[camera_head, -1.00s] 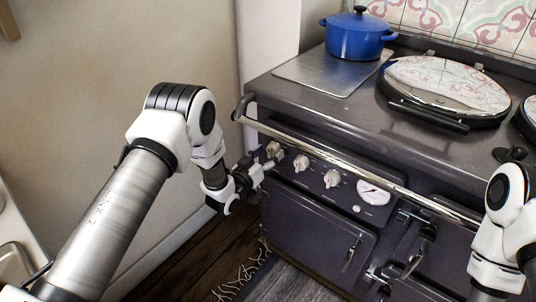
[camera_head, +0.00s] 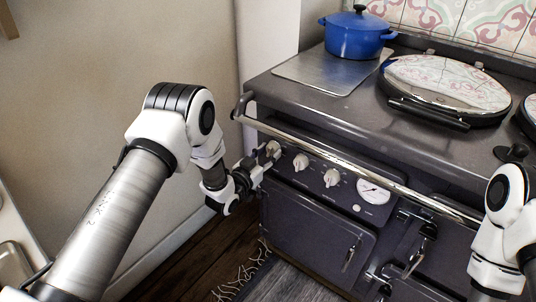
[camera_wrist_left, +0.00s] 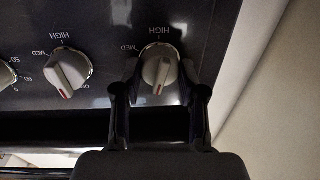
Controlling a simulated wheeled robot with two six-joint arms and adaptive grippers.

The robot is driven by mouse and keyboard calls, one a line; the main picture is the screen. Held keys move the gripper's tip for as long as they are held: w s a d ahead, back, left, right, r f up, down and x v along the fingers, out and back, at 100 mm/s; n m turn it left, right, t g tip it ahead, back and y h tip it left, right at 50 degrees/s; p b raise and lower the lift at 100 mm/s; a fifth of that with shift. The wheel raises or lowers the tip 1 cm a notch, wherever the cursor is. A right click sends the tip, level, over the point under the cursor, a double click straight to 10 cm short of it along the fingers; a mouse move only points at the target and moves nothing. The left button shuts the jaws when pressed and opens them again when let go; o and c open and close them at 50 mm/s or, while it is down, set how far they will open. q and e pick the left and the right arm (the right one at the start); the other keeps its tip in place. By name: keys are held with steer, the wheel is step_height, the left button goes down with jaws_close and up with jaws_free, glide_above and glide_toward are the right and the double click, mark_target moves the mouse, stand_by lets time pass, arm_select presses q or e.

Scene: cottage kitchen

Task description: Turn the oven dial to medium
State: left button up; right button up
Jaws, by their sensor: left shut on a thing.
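The oven dial (camera_head: 273,149) is the leftmost pale knob on the dark stove's control panel in the head view. It also shows in the left wrist view (camera_wrist_left: 160,68), where its red-marked end points down, away from the HIGH label above it. A MED label is at its left in that view. My left gripper (camera_head: 262,164) is at this dial, with a finger on each side, shut on it. Its two dark fingers also show in the left wrist view (camera_wrist_left: 159,92). My right arm is at the right edge; its gripper is out of the frame.
Two similar knobs (camera_head: 301,162) (camera_head: 332,177) and a round gauge (camera_head: 372,192) sit to the right on the panel. A chrome rail (camera_head: 345,163) runs above them. A blue pot (camera_head: 355,37) stands on the stove top. The wall is close at the left.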

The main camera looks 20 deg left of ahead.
arm_select(q)
steer(key=m+b, duration=0.1)
steer(key=m, duration=0.4)
steer(key=shift+m, duration=0.3)
steer(key=m+b, duration=0.1)
steer(key=m, duration=0.4)
steer(key=shift+f+m+h, duration=0.1)
steer(key=shift+m+h, duration=0.2)
steer(key=shift+m, duration=0.1)
steer(key=m, duration=0.5)
steer(key=shift+m+b, duration=0.35)
steer(key=shift+m, duration=0.05)
steer(key=shift+m+h, duration=0.5)
steer(key=shift+m, duration=1.8)
steer(key=o, duration=1.1)
steer(key=shift+o, duration=0.2)
steer(key=shift+s, duration=0.1)
